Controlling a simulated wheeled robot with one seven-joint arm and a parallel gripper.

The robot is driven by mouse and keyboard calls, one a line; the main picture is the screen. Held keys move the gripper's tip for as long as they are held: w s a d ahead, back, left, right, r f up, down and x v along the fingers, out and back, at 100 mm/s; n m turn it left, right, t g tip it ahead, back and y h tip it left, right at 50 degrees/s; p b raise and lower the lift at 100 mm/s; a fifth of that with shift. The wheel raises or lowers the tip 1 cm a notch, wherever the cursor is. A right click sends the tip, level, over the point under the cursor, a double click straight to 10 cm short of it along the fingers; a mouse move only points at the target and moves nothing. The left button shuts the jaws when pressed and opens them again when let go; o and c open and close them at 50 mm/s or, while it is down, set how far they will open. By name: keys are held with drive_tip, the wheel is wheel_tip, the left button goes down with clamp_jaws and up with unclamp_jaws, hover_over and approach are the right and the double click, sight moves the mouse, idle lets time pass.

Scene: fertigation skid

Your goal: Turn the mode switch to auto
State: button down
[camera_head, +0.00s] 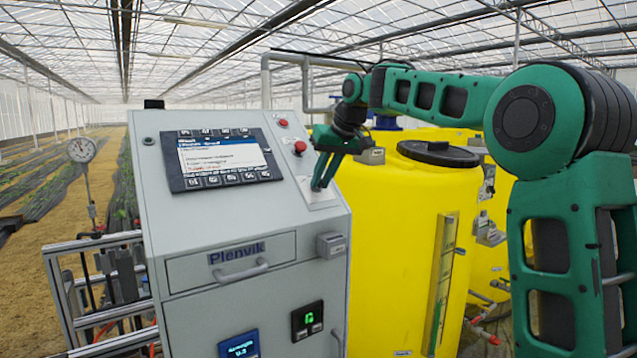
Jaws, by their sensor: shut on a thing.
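The grey control cabinet (225,200) stands left of centre with a sloped top panel. My gripper (318,186) reaches in from the right, fingers pointing down onto a pale plate (322,203) at the panel's right side, below two red buttons. It is shut on the mode switch there. The fingers hide the switch, so I cannot tell which position it points to. The plate's lettering is too small to read.
A lit screen (222,158) and red buttons (300,147) sit close to my gripper. A yellow tank (395,240) stands right behind. A gauge (80,150) stands left.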

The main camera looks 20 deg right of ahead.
drive_tip(key=shift+r, duration=0.1)
drive_tip(key=c, duration=1.9)
unclamp_jaws()
drive_tip(key=shift+w, duration=0.1)
drive_tip(key=v, duration=1)
drive_tip(key=shift+r, duration=0.2)
